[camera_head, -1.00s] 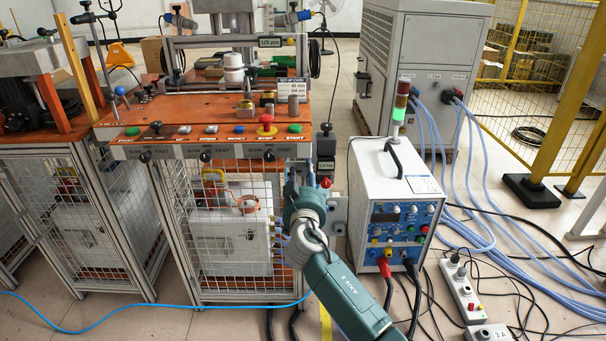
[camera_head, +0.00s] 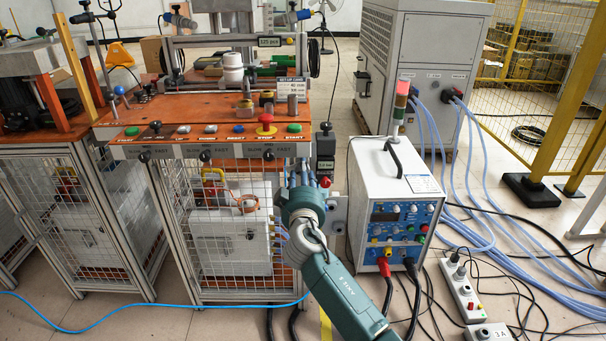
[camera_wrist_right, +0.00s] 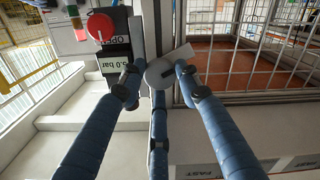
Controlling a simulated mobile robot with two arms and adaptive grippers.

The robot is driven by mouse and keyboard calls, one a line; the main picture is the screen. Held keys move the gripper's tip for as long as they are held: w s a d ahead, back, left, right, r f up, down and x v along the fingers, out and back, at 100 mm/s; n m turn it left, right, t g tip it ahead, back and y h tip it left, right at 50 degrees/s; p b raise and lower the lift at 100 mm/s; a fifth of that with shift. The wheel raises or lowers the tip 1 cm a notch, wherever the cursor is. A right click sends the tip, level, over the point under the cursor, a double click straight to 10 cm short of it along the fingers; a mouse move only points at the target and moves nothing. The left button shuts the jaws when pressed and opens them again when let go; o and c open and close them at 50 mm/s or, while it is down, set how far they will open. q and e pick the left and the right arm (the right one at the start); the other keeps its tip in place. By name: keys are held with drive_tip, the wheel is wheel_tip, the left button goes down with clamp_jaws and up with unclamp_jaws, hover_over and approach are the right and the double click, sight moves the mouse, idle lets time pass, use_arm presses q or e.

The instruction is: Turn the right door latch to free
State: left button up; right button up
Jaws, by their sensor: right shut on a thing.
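The right door latch (camera_wrist_right: 161,73) is a pale round disc with a short bar, on the metal post beside the mesh door, in the right wrist view. The bar points obliquely up and right there. My right gripper (camera_wrist_right: 157,70) has its blue fingers closed around the latch, with tips at its sides. In the head view my right gripper (camera_head: 303,192) is at the right front post of the middle cabinet and hides the latch. The right mesh door (camera_head: 232,235) appears shut. My left gripper is not in view.
A red knob (camera_wrist_right: 100,26) and a pressure display (camera_wrist_right: 112,62) sit close beside the fingers. The white heater unit (camera_head: 378,190) with its light tower (camera_head: 400,104) stands just right of my arm. Cables and a power strip (camera_head: 466,298) lie on the floor at right.

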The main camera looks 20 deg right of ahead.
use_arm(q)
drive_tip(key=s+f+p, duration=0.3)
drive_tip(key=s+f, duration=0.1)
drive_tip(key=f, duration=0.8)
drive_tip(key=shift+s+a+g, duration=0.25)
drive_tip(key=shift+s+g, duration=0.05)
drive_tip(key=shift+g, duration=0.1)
use_arm(e)
drive_tip(key=shift+a+n, duration=0.2)
drive_tip(key=shift+n, duration=3.05)
drive_tip(key=shift+a+n, duration=0.2)
drive_tip(key=shift+n, duration=3.05)
drive_tip(key=o, duration=0.8)
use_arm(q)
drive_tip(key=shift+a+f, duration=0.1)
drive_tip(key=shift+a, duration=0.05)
use_arm(e)
drive_tip(key=o, duration=0.3)
drive_tip(key=shift+w+a, duration=0.1)
drive_tip(key=shift+f, duration=0.1)
